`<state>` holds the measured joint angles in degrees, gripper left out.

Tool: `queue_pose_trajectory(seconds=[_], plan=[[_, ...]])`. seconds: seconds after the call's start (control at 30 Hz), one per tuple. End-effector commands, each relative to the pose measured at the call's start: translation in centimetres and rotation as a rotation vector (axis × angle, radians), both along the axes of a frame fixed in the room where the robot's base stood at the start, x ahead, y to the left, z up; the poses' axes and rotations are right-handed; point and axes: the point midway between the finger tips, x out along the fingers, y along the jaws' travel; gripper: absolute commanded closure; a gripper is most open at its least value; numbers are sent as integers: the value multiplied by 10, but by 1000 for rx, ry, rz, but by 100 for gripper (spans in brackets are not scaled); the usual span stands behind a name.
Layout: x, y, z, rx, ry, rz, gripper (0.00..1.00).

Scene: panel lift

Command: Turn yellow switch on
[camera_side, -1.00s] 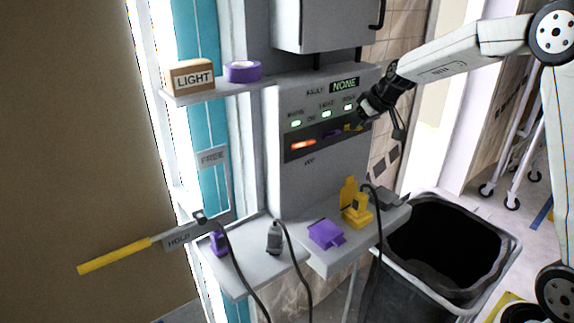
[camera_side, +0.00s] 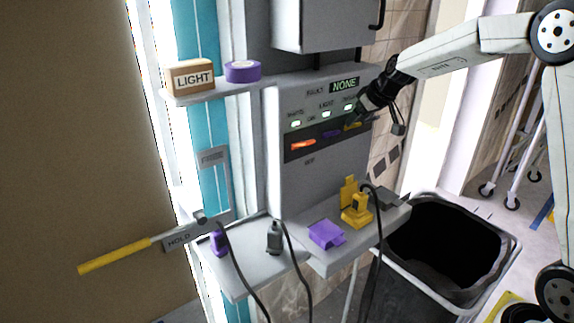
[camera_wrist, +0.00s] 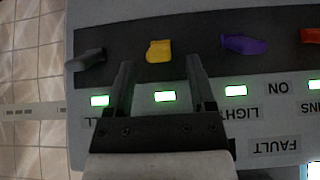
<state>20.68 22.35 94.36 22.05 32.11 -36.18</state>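The yellow switch (camera_wrist: 158,50) sits on the dark strip of the panel, between a grey switch and a purple switch. In the side view the yellow switch (camera_side: 353,126) is partly hidden by my gripper. My gripper (camera_wrist: 159,63) is open in the wrist view. Its two fingers lie either side of the yellow switch's near edge, with a gap on both sides. In the side view my gripper (camera_side: 362,117) is close to the panel's upper right, by the yellow switch. Whether it touches the switch I cannot tell.
The purple switch (camera_wrist: 243,45), grey switch (camera_wrist: 87,59) and orange switch (camera_wrist: 311,36) share the strip. Several green lights are lit below in the wrist view. The display (camera_side: 344,86) reads NONE. A shelf below holds a yellow plug (camera_side: 357,211) and a purple part (camera_side: 326,234).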

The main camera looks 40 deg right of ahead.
Motion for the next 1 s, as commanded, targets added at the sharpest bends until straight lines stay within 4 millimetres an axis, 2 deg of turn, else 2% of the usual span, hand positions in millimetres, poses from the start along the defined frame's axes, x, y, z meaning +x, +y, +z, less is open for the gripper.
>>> queue_pose_trajectory(seconds=[0.37,1.0], plan=[[-4,0,2,2,6,0,29],[-30,0,38,2,7,0,29]])
